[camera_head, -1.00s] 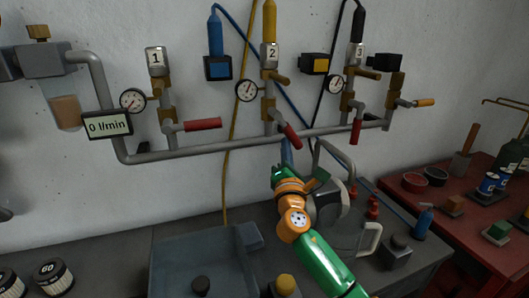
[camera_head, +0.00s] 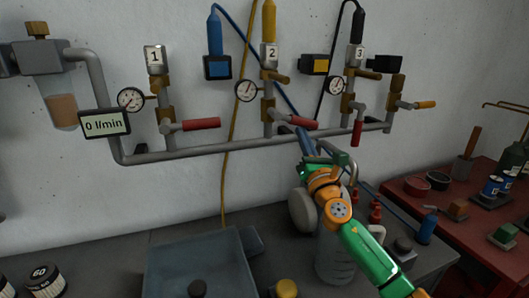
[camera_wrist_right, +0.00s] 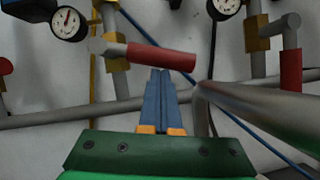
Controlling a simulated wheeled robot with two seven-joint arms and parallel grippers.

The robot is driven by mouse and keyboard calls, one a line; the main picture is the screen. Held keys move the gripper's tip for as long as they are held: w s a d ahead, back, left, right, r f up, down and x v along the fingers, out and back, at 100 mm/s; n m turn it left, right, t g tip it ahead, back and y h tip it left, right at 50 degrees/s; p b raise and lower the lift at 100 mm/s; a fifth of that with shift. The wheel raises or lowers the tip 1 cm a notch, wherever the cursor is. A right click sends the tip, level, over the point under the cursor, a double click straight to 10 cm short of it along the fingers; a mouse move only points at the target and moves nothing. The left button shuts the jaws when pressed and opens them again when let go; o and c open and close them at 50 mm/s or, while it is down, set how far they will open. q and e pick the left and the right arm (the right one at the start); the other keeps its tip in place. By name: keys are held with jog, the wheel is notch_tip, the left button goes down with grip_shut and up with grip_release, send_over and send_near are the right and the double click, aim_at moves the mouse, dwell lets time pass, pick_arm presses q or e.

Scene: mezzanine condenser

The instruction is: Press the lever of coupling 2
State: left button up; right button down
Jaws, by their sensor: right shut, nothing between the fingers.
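Coupling 2, with its number plate (camera_head: 271,52), is on the wall pipework, and a yellow hose end (camera_head: 269,20) stands upright in its top. A brass-coloured stub (camera_head: 280,79) sticks out right below the plate. Lower on that branch is a valve with a red handle (camera_head: 302,124), pointing right and nearly level; it also shows in the right wrist view (camera_wrist_right: 162,57). My right gripper (camera_head: 303,134) is shut and empty, its blue fingers (camera_wrist_right: 160,88) just below the red handle's right part. Whether they touch it I cannot tell. My left gripper is out of view.
Gauge 2 (camera_head: 247,90) sits left of the branch. Coupling 3 (camera_head: 358,51) stands right, its red handle (camera_head: 357,132) hanging down. Coupling 1 (camera_head: 154,57) is left. A horizontal grey pipe (camera_head: 200,150) runs behind the fingers. A flow display (camera_head: 104,123) reads 0 l/min.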

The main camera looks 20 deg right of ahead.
dwell(0.6)
jog(key=v, duration=0.7)
